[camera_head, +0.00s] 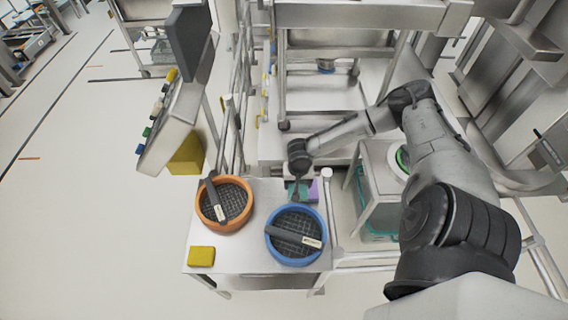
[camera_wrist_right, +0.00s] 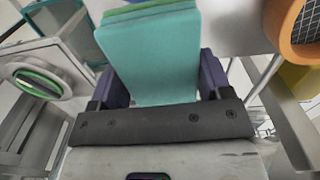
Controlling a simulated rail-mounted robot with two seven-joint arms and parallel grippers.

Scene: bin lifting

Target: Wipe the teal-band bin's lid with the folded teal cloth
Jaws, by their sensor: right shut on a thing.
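The folded teal cloth (camera_wrist_right: 155,60) fills the upper middle of the right wrist view, between the dark fingers of my right gripper (camera_wrist_right: 155,85), which is shut on it. In the head view my right gripper (camera_head: 299,192) is over the back right of the steel table, with a bit of teal and purple showing around it. A white round top with a green ring (camera_head: 402,158) is on the steel stand to the right, partly behind my arm; it also shows in the right wrist view (camera_wrist_right: 38,82). I cannot tell whether it is the teal-band bin's lid. My left gripper is not in view.
An orange-rimmed round sieve (camera_head: 206,217) and a blue-rimmed one (camera_head: 273,250) stand on the steel table (camera_head: 240,262). A yellow block (camera_head: 201,256) lies at its front left. A teal-tinted container (camera_head: 366,230) is low under the stand. A steel rack rises behind.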

